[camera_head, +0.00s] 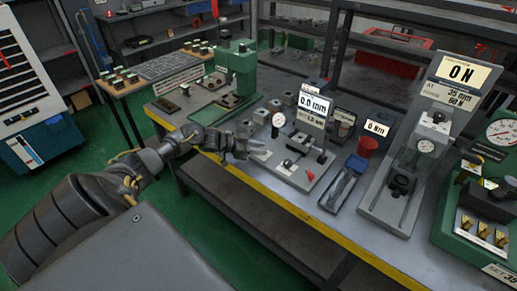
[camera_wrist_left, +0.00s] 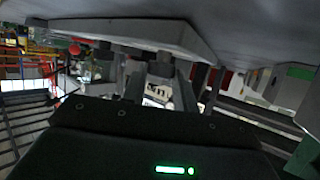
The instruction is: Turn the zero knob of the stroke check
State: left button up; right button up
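The stroke check stands on the bench, a light base plate (camera_head: 325,175) with a dial gauge (camera_head: 278,120) and a display (camera_head: 315,103) reading 0.0 mm. I cannot tell for certain which part is the zero knob. My left gripper (camera_head: 262,149) is just left of the plate, with its fingers apart and empty; the fingers also show apart in the left wrist view (camera_wrist_left: 161,92). My right gripper is not in view.
A tall stand (camera_head: 420,160) with a display reading 0 N and a green gauge unit (camera_head: 490,215) are to the right. A green press (camera_head: 240,70) stands behind to the left.

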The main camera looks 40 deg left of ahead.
pick_arm(q)
jog(key=o, duration=0.4)
jog(key=b+v, duration=0.1)
jog(key=v, duration=0.8)
jog(key=shift+f, duration=0.2)
jog(key=shift+v, duration=0.95)
jog(key=shift+r, duration=0.1)
